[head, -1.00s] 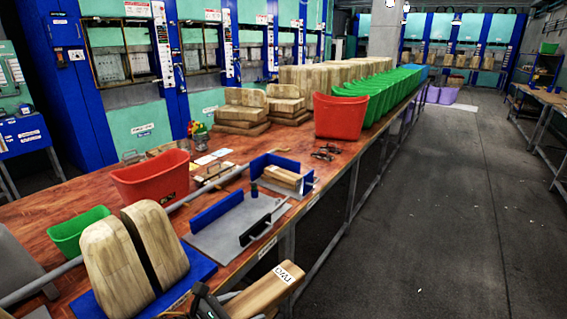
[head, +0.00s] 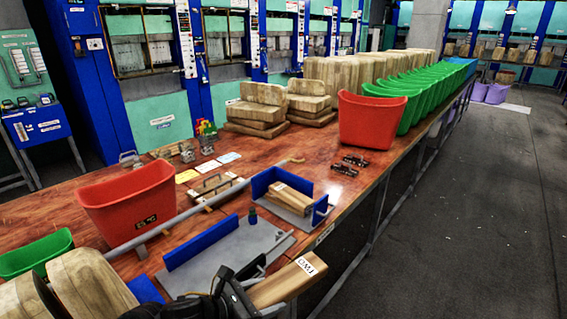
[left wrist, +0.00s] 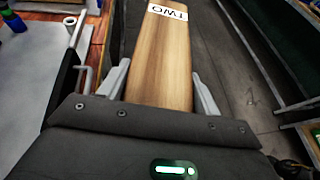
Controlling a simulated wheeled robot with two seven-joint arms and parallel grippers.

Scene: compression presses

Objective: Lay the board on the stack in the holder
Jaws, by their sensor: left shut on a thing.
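My left gripper (head: 262,302) is shut on a wooden board (head: 287,283) with a white label reading "TWO". In the left wrist view the board (left wrist: 160,65) lies between the two grey fingers (left wrist: 161,92) and points away from the gripper. In the head view it is above the table's front edge, in front of the grey plate and apart from the holder. The holder (head: 268,180) has blue walls and stands farther back at the right end of the plate. A short wooden stack (head: 291,198) lies in it. My right gripper is not in view.
A grey plate (head: 220,250) with a blue upright strip lies left of the holder. A grey bar runs behind it. A red bin (head: 128,203) and a green bin (head: 35,252) stand left; another red bin (head: 372,120) stands farther back. Open floor lies right of the table.

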